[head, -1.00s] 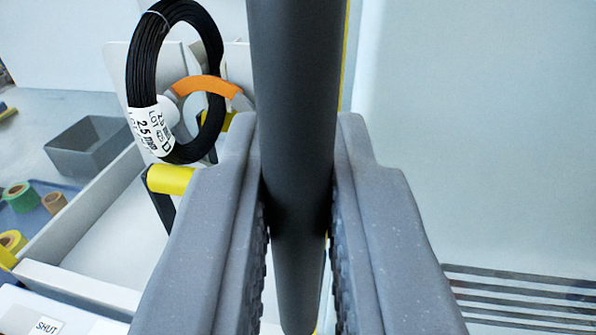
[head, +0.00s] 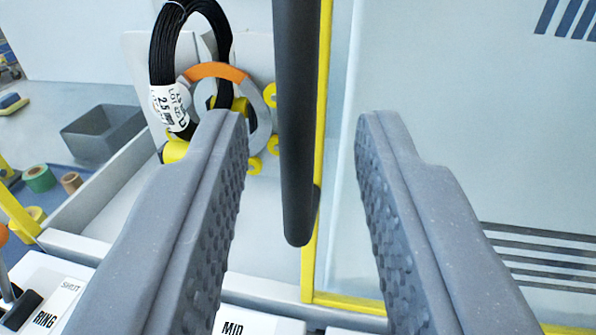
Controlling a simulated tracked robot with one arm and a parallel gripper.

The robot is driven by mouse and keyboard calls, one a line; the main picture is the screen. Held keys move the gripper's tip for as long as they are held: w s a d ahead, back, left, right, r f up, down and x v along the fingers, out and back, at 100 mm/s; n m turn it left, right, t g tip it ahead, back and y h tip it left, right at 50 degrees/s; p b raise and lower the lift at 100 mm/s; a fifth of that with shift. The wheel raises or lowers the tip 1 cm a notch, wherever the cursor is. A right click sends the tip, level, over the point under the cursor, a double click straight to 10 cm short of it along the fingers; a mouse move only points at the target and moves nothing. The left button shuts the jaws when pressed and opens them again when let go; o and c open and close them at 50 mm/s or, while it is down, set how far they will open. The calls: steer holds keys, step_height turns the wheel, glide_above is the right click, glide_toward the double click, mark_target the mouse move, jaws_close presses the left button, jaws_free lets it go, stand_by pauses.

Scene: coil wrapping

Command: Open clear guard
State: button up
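The clear guard (head: 440,170) is a see-through panel with a yellow frame edge, filling the right side of the view. Its dark upright handle bar (head: 296,130) runs down along the yellow edge and ends in a rounded tip. My gripper (head: 303,120) is open, with one grey ridged finger on each side of the handle. Gaps show between the handle and both fingers. To the left of the handle the machine shows uncovered, with a black wire coil (head: 188,45) bearing a white label.
A grey and orange ring (head: 216,72) with yellow rollers stands behind the coil. A grey bin (head: 103,132) and tape rolls (head: 40,178) lie at left. A panel with labels such as RING and MID (head: 233,327) runs along the bottom.

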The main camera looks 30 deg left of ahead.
steer(key=v, duration=0.9)
steer(key=shift+s+d, duration=0.15)
steer(key=shift+s, duration=0.15)
steer(key=shift+f, duration=0.1)
steer(key=d+r+m+t+h+b, duration=0.15)
steer(key=d+r+h, duration=0.25)
steer(key=r, duration=0.9)
steer(key=d+r+m+h, duration=0.2)
steer(key=d+r+h, duration=0.25)
steer(key=r, duration=0.75)
steer(key=s+r+m+g, duration=0.1)
steer(key=s+r+m, duration=0.1)
steer(key=s+r, duration=1.7)
steer(key=shift+s+a+g, duration=0.35)
steer(key=shift+s+a, duration=0.05)
steer(key=shift+s, duration=0.5)
